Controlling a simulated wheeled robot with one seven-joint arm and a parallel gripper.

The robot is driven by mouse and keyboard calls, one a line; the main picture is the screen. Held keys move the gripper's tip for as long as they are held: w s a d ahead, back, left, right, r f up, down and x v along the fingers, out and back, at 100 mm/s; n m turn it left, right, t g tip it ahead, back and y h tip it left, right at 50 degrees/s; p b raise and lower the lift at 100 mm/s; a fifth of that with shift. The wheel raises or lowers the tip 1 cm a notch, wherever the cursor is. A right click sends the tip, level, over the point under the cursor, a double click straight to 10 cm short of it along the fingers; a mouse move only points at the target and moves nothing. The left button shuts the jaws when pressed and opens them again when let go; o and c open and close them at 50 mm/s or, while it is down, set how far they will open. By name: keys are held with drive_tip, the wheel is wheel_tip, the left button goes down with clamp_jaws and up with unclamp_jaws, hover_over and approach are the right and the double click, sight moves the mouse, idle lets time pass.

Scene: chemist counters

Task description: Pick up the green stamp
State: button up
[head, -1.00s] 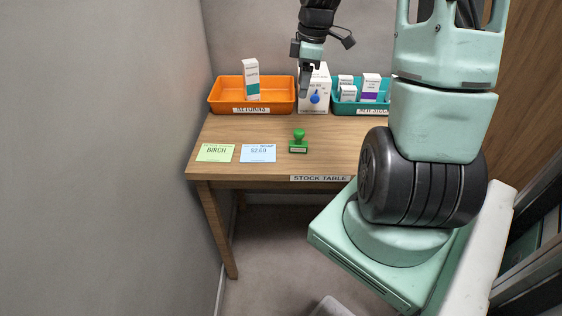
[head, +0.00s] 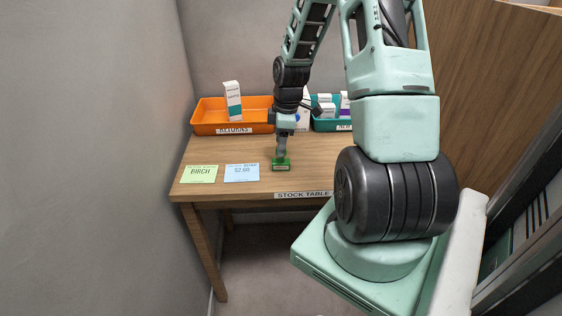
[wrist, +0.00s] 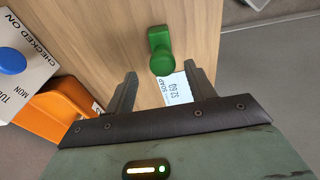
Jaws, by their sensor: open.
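The green stamp (head: 281,165) stands upright on the wooden stock table (head: 240,180), right of the blue card. In the head view my gripper (head: 281,152) is low over it and hides its knob. In the wrist view the stamp (wrist: 161,50) shows just beyond the two fingertips, its round knob toward me. My gripper (wrist: 160,82) is open there, with nothing between the fingers. Whether a finger touches the stamp cannot be told.
A green card (head: 199,174) and a blue card (head: 242,173) lie left of the stamp. An orange returns tray (head: 205,116) with a white box (head: 233,101) and a teal tray (head: 332,126) with boxes stand behind. The wall is close on the left.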

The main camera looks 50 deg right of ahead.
sight(281, 159)
drive_tip(key=f, duration=0.4)
drive_tip(key=shift+a+f+p, duration=0.25)
drive_tip(key=shift+f+p, duration=0.05)
drive_tip(key=shift+f, duration=0.1)
drive_tip(key=shift+s, duration=0.1)
drive_tip(key=c, duration=1)
